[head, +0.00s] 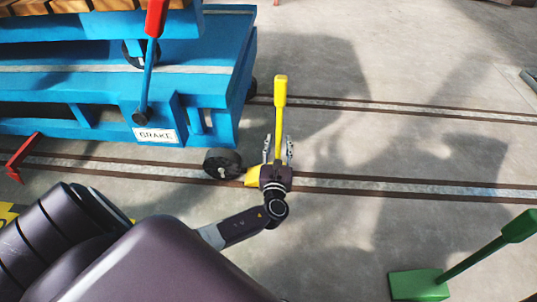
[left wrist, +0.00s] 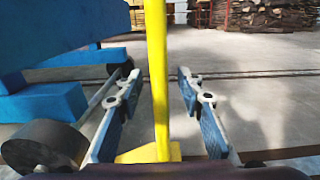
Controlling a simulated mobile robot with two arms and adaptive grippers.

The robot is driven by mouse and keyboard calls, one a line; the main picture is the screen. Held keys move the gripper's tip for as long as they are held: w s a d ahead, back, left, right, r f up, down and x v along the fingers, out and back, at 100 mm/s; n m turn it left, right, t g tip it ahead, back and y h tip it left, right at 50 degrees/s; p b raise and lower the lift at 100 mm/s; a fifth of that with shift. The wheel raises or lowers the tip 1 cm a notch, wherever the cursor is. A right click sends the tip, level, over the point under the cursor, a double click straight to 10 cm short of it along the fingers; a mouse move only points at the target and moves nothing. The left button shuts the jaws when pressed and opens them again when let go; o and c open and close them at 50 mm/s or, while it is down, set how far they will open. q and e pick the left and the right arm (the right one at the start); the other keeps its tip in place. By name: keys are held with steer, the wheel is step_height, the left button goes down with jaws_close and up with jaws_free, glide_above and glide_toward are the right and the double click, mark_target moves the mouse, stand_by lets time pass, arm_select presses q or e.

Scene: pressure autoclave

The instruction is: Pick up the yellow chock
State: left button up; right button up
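The yellow chock has a tall upright handle (head: 281,100) and a low wedge base (head: 252,176) on the near rail, just right of a dark cart wheel (head: 222,163). My left gripper (head: 278,145) is low at the handle, hiding part of the base. In the left wrist view, the gripper (left wrist: 159,85) is open, with one finger on each side of the yellow handle (left wrist: 157,60). Gaps show between the handle and both fingers. The yellow base (left wrist: 150,153) shows low between them. My right gripper is not in view.
A blue cart (head: 200,90) with a red-handled brake lever (head: 157,18) and a BRAKE label stands at upper left. A green chock (head: 418,285) with a slanted handle is at lower right.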

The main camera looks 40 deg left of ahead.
arm_select(q)
steer(key=shift+c, duration=0.7)
jaws_close()
steer(key=shift+r, duration=0.15)
